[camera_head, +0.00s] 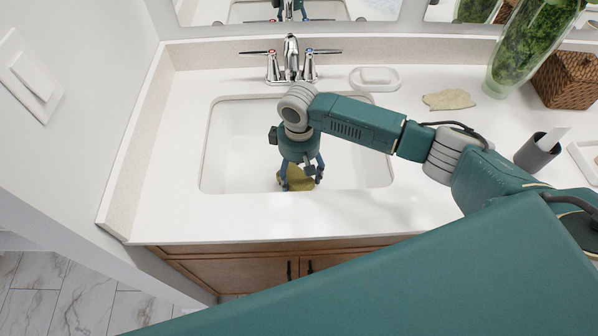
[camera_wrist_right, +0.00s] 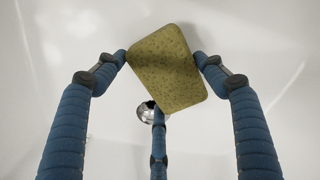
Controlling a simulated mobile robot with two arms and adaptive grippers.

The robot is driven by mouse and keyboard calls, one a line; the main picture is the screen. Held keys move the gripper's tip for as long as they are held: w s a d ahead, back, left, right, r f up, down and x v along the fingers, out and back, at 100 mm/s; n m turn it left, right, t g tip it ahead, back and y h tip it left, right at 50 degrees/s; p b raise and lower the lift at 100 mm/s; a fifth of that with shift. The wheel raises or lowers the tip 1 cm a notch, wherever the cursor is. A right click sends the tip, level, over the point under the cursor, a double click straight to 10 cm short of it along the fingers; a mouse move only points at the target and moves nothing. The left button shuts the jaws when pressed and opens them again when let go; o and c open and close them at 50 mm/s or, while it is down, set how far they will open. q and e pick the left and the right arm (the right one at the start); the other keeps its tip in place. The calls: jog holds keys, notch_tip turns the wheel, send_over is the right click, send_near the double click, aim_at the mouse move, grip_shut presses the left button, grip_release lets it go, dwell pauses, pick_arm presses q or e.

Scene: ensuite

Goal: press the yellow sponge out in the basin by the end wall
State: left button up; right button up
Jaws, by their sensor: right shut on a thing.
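The yellow sponge (camera_head: 297,179) is in the white basin (camera_head: 232,150) by the end wall, near the basin's front side. My right gripper (camera_head: 301,180) reaches down into the basin and is shut on the sponge. In the right wrist view the sponge (camera_wrist_right: 168,68) sits tilted between the blue fingers of my right gripper (camera_wrist_right: 163,72). A metal drain (camera_wrist_right: 148,110) shows partly behind one finger. Whether the sponge touches the basin floor I cannot tell. My left gripper is not in view.
A chrome faucet (camera_head: 291,62) stands behind the basin. The counter left of the basin is clear.

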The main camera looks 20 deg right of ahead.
aim_at(299, 174)
jog(key=shift+f, duration=0.5)
jog(key=shift+s+f, duration=0.15)
jog(key=shift+s, duration=0.05)
dwell(1.1)
notch_tip(299, 174, up, 20)
jog(key=p, duration=1.8)
jog(key=shift+w, duration=0.2)
